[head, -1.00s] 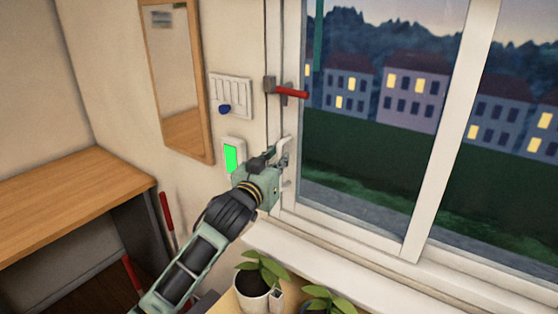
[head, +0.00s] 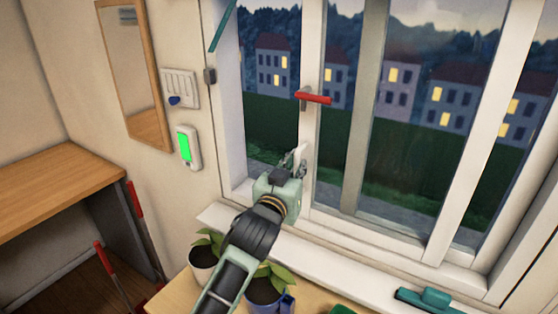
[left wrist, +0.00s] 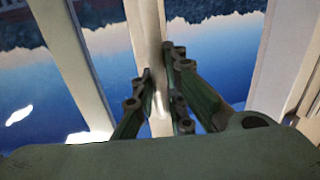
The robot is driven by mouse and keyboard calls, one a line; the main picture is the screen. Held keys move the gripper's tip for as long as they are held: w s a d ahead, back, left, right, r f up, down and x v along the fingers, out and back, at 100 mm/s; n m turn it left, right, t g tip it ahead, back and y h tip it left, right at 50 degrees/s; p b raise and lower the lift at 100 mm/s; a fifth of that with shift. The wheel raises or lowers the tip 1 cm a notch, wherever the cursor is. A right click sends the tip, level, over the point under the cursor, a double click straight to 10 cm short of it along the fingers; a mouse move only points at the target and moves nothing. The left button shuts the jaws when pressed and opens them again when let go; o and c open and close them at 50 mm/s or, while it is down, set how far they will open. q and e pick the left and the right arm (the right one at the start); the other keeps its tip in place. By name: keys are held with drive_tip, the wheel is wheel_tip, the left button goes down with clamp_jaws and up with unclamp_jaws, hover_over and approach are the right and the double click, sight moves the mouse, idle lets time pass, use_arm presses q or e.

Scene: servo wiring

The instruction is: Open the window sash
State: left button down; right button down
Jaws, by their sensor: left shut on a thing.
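The window sash (head: 312,40) is a white-framed sliding pane. Its left stile stands well away from the left jamb of the window frame (head: 228,110), with an open gap between them. A red lever handle (head: 313,97) sits on the stile and points right. My left gripper (head: 297,162) is at the lower part of this stile, below the red lever, shut on the sash's pull. In the left wrist view my left gripper's fingers (left wrist: 160,85) stand on a white upright bar, the sash stile (left wrist: 147,35). The fingers hide most of the pull. My right gripper is not in view.
Two potted plants (head: 203,272) stand below the sill, close under my left arm. A green-lit panel (head: 185,147), a switch plate (head: 180,88) and a mirror (head: 130,60) are on the left wall.

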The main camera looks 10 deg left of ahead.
sight(314, 160)
use_arm(q)
drive_tip(key=shift+s+d+f, duration=0.1)
drive_tip(key=shift+s+d, duration=0.15)
drive_tip(key=shift+d, duration=0.4)
drive_tip(key=shift+s+d, duration=0.15)
drive_tip(key=shift+d, duration=0.2)
drive_tip(key=shift+s+d, duration=0.15)
drive_tip(key=shift+d, duration=0.2)
drive_tip(key=shift+s+d+r, duration=0.15)
drive_tip(key=shift+d+r, duration=0.05)
drive_tip(key=shift+d, duration=0.15)
drive_tip(key=shift+a, duration=0.1)
drive_tip(key=c, duration=2.1)
unclamp_jaws()
drive_tip(key=shift+a, duration=0.1)
drive_tip(key=shift+o, duration=0.8)
drive_tip(key=shift+a, duration=0.1)
drive_tip(key=shift+o, duration=0.7)
drive_tip(key=shift+f, duration=0.1)
drive_tip(key=s+a, duration=0.2)
drive_tip(key=s, duration=0.9)
drive_tip(key=shift+s, duration=0.3)
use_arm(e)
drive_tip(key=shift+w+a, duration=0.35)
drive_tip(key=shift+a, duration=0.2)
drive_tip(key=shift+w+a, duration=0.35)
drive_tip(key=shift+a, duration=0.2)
